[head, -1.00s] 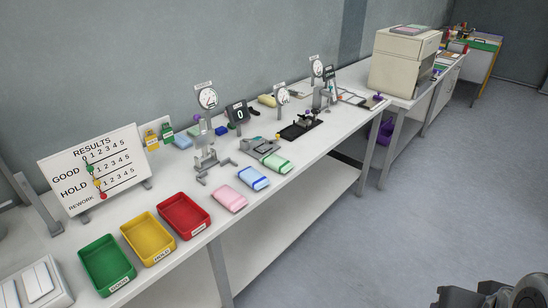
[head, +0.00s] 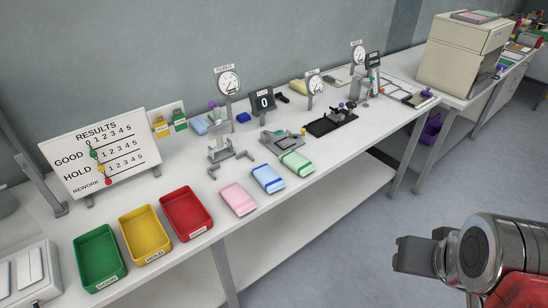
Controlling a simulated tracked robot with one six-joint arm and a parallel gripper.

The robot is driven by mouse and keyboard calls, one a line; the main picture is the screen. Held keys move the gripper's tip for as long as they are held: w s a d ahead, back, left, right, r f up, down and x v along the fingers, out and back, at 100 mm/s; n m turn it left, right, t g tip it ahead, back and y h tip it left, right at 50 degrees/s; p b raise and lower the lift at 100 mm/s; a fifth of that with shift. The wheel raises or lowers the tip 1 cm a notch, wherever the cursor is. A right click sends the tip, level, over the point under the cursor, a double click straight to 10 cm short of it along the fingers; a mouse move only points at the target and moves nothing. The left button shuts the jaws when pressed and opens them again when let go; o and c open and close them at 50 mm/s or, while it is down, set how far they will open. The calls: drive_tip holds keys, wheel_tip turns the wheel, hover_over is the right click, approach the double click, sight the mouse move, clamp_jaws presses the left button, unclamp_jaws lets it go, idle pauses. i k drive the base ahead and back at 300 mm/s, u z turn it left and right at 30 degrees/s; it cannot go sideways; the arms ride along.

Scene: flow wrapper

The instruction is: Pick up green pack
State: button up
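The green pack (head: 296,163) lies flat on the white bench near its front edge. It is pale green with a white band, and is the rightmost of three packs in a row. The blue pack (head: 268,178) is just left of it, and the pink pack (head: 238,199) is left of that. My gripper (head: 412,256) shows at the lower right, out in front of the bench and well apart from the green pack. Its dark fingers are seen side-on, so I cannot tell whether they are open or shut.
Green (head: 100,258), yellow (head: 146,235) and red (head: 186,214) trays stand at the left front. A grey fixture (head: 281,139) sits just behind the green pack, and a black-based device (head: 331,122) stands to its right. The floor before the bench is clear.

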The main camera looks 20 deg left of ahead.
sight(296, 162)
drive_tip(key=u, duration=0.4)
drive_tip(key=i, duration=0.5)
drive_tip(key=u, duration=0.75)
drive_tip(key=i, duration=0.6)
drive_tip(key=u, duration=0.35)
